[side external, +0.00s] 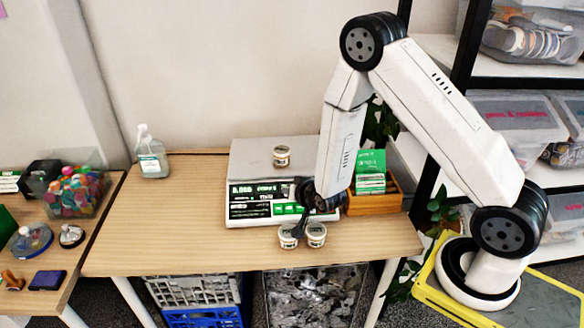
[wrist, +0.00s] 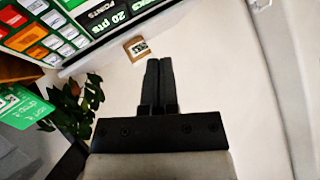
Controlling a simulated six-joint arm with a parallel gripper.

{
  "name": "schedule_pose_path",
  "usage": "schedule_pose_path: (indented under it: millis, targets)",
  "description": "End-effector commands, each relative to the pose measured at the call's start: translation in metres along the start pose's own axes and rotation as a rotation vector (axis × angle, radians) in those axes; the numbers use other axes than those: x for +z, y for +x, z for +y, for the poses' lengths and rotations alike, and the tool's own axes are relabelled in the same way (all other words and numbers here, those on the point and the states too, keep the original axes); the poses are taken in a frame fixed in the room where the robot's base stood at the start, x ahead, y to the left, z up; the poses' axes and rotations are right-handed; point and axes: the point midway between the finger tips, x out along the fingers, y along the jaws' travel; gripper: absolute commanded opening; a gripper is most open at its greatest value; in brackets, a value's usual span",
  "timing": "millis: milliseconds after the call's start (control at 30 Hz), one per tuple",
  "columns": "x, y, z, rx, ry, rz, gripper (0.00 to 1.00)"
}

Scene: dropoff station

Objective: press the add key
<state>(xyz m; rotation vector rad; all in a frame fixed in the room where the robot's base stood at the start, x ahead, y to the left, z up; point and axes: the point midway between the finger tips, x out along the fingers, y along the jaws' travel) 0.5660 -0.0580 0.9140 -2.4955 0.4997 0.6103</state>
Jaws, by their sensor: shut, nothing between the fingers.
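The scale (side external: 250,155) stands on the wooden table with its display and key panel (side external: 243,211) facing front. In the side view my gripper (side external: 297,236) hangs at the right front of the panel, its fingers pointing down by the small jars. In the wrist view the fingers (wrist: 159,62) are together and empty. Part of the panel (wrist: 70,15), with green, orange and white keys, shows at the upper left there, apart from the fingertips. I cannot read which key is add. My gripper hides part of the panel's right end in the side view.
Small lidded jars (side external: 316,231) stand in front of the scale, and another jar (side external: 282,156) is on its platform. A wooden box (side external: 373,202) with green cards (side external: 371,162) is at right. The table's left part is clear.

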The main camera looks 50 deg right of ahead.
Motion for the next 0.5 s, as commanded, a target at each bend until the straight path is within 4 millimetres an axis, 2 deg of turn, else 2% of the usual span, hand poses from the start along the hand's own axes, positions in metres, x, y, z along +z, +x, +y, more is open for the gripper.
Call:
schedule_pose_path:
  millis: [200, 500]
  targets:
    - [0.005, 0.011, 0.012, -0.012, 0.052, 0.089, 0.00]
    - [0.005, 0.014, 0.016, -0.021, 0.073, 0.129, 0.00]
